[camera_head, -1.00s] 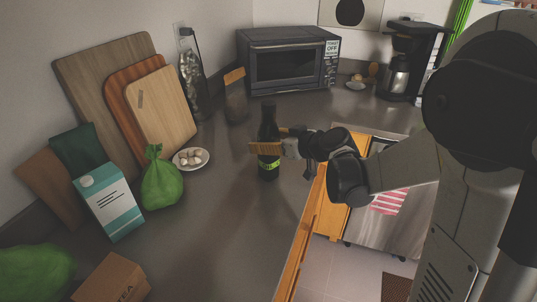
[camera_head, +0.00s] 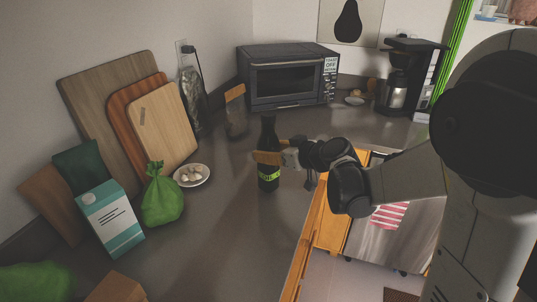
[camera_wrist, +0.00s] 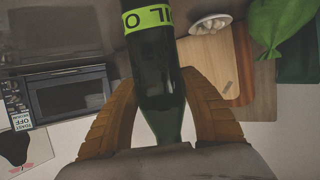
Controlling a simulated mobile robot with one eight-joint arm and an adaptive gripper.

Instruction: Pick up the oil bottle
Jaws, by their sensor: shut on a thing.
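The oil bottle (camera_head: 268,178) is dark green with a bright green label and stands upright over the grey counter in the head view. I cannot tell whether its base touches the counter. My gripper (camera_head: 268,157) comes from the right, and its tan fingers are shut around the bottle above the label. In the wrist view the bottle (camera_wrist: 160,70) lies between the two curved fingers of my gripper (camera_wrist: 161,105), with its label at the top of the picture.
A toaster oven (camera_head: 288,78) and a coffee maker (camera_head: 402,80) stand at the back. Cutting boards (camera_head: 165,120) lean on the left wall. A bowl of garlic (camera_head: 192,175), a green bag (camera_head: 161,198) and a carton (camera_head: 110,218) stand left of the bottle. Counter around the bottle is clear.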

